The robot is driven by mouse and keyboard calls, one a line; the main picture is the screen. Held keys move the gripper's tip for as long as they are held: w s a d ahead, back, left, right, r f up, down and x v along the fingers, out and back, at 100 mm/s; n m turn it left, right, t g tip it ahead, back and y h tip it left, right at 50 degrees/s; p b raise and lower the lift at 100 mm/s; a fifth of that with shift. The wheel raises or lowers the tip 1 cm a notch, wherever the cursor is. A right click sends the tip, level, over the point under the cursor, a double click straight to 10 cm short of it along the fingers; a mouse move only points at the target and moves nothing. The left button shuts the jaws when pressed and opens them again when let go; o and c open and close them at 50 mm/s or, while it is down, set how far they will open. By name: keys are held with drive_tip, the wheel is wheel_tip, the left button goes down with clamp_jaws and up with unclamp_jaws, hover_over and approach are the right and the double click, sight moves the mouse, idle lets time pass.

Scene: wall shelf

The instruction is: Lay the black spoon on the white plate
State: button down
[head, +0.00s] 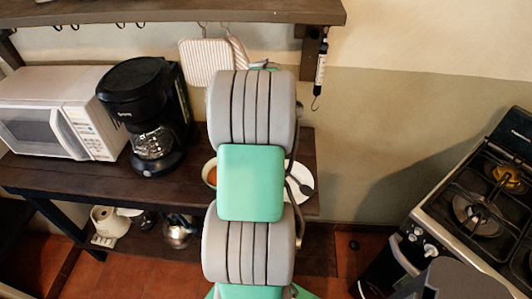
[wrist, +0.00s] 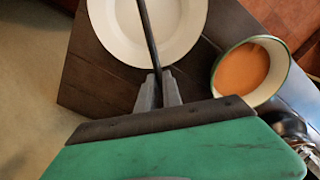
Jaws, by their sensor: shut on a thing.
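The white plate (wrist: 188,40) lies on the dark wooden shelf in the wrist view. In the head view only the right part of the plate (head: 303,173) shows beside my arm. My gripper (wrist: 158,80) is shut on the black spoon (wrist: 149,35), near one end of its thin dark handle. The spoon reaches across the plate in the picture and out of the top edge, so its far end is out of the wrist view. I cannot tell whether it touches the plate. In the head view my arm hides the gripper.
A bowl with orange contents (wrist: 275,80) stands beside the plate. A black coffee maker (head: 148,115) and a white microwave (head: 60,112) stand to the left on the shelf (head: 50,180). A stove (head: 480,200) is at the right. An upper shelf (head: 200,12) hangs above.

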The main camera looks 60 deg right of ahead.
wheel_tip(320, 180, down, 2)
drive_tip(key=shift+f+p, duration=0.25)
drive_tip(key=shift+p, duration=0.05)
drive_tip(key=shift+a+f, duration=0.1)
drive_tip(key=shift+f+b, duration=0.3)
drive_tip(key=shift+f, duration=0.05)
drive_tip(key=c, duration=1.5)
unclamp_jaws()
